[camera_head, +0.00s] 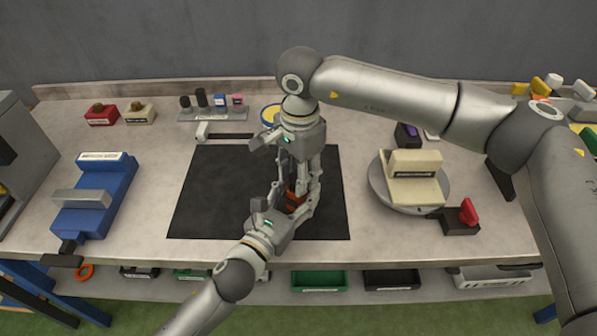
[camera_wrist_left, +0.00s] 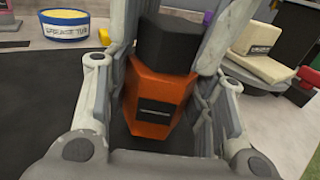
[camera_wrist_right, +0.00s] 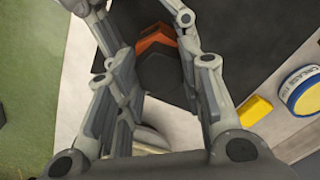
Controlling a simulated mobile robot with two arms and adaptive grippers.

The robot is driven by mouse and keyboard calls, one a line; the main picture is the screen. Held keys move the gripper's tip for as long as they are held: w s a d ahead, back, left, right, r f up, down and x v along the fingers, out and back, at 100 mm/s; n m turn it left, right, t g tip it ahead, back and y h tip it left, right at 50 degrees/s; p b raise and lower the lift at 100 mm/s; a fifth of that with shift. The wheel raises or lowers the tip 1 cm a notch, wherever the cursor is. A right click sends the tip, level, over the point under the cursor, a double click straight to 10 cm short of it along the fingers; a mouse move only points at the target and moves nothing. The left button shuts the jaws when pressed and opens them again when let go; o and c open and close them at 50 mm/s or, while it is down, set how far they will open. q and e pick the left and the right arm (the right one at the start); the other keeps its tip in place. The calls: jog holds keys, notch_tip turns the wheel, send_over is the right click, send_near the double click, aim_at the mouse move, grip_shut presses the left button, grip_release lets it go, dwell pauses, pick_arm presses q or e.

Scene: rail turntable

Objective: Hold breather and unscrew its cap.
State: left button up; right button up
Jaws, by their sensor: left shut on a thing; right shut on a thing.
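The breather has an orange body (camera_head: 294,200) with a dark label, and a black cap (camera_wrist_left: 167,38) on top. It stands about upright over the black mat (camera_head: 215,190). My left gripper (camera_head: 288,205) comes in from the front and is shut on the orange body, which fills the space between its fingers in the left wrist view. My right gripper (camera_head: 299,174) points down from above and is shut around the black cap, which also shows in the right wrist view (camera_wrist_right: 160,72). The fingers hide most of the breather in the head view. The cap sits against the body, with no clear gap.
A round turntable (camera_head: 385,200) with a cream block stands at right, beside a red-handled switch (camera_head: 467,213). A blue fixture (camera_head: 95,195) is at left. A grease tub (camera_wrist_left: 64,26) is behind my grippers. The mat's left half is clear.

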jog(key=n, duration=0.3)
jog(key=shift+w+d, duration=0.1)
jog(key=o, duration=1.2)
jog(key=shift+o, duration=0.5)
jog(key=shift+r, duration=0.1)
jog(key=shift+r, duration=1.9)
